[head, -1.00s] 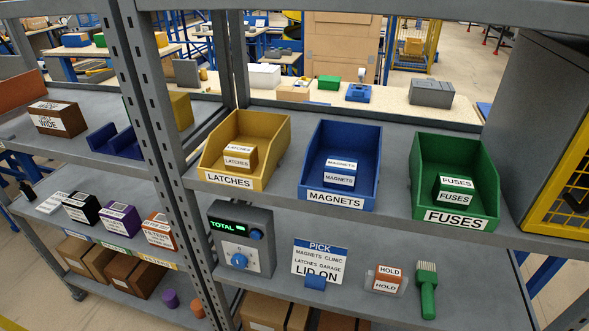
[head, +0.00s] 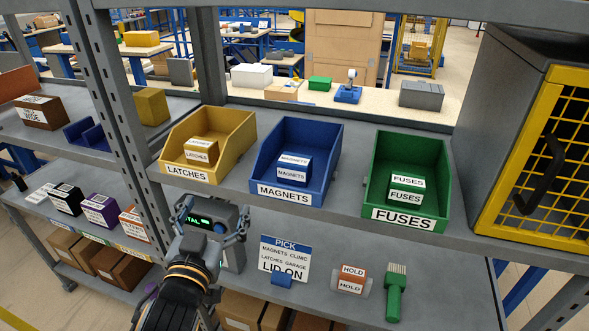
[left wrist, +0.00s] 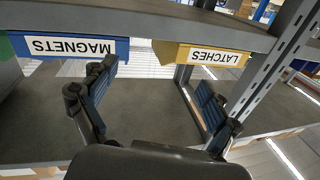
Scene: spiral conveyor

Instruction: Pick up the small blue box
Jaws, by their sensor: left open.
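The small blue box (head: 293,168), with white MAGNETS labels, sits inside the blue MAGNETS bin (head: 328,150) on the upper shelf. In the left wrist view the front of this bin (left wrist: 30,58) shows upside down, and the box is not visible there. My left gripper (head: 211,218) is open and empty, in front of the shelf and below the LATCHES bin, to the lower left of the blue box. Its open fingers also show in the left wrist view (left wrist: 157,88). My right gripper is not in view.
The yellow LATCHES bin (head: 233,133) and green FUSES bin (head: 433,160) flank the blue bin. A grey cabinet (head: 500,90) stands at right.

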